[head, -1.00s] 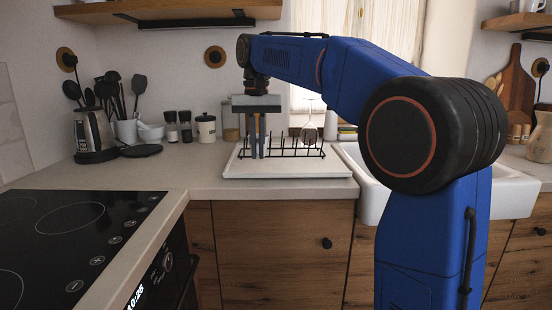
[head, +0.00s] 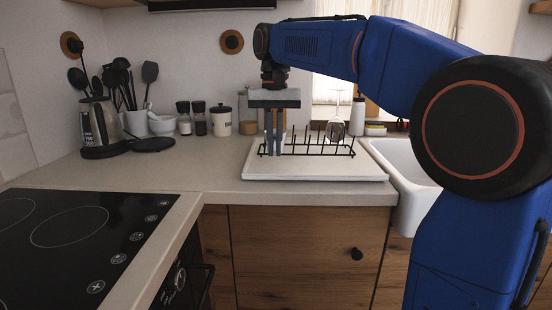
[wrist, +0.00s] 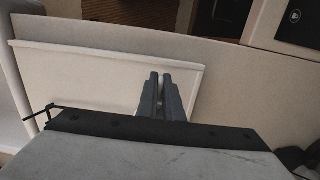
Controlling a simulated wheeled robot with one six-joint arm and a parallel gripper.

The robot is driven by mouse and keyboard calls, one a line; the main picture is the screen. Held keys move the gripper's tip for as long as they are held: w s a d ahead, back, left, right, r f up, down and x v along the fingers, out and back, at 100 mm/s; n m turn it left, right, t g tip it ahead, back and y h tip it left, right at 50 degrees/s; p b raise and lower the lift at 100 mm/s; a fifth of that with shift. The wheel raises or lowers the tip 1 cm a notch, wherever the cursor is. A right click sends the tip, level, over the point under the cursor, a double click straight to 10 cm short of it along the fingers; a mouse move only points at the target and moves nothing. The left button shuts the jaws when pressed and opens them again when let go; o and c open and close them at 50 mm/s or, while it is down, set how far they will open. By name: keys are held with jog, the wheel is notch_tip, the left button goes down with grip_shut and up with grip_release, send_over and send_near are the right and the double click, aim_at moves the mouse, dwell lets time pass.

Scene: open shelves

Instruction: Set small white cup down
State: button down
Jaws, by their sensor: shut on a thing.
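My gripper (head: 274,152) points straight down over the left part of the white drying tray (head: 315,173), beside the black wire rack (head: 318,149). Its two grey fingers are close together; in the wrist view the gripper (wrist: 160,76) also shows over the tray (wrist: 85,75). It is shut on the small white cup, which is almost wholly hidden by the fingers. Only a small pale patch shows between them in the wrist view. I cannot tell whether the cup touches the tray.
An upside-down wine glass (head: 337,122) stands at the rack's right part. The white sink (head: 405,165) lies right of the tray. A lidded white jar (head: 221,120), dark-topped jars and a kettle (head: 98,125) stand to the left. The counter left of the tray is clear.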

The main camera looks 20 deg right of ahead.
aim_at(275, 173)
jog(key=shift+f, duration=1.9)
jog(key=shift+f, duration=0.1)
jog(key=c, duration=1.9)
grip_release()
jog(key=r, duration=1.2)
jog(key=shift+w+d+r, duration=0.1)
jog(key=shift+w+r, duration=0.05)
jog(key=shift+w, duration=0.05)
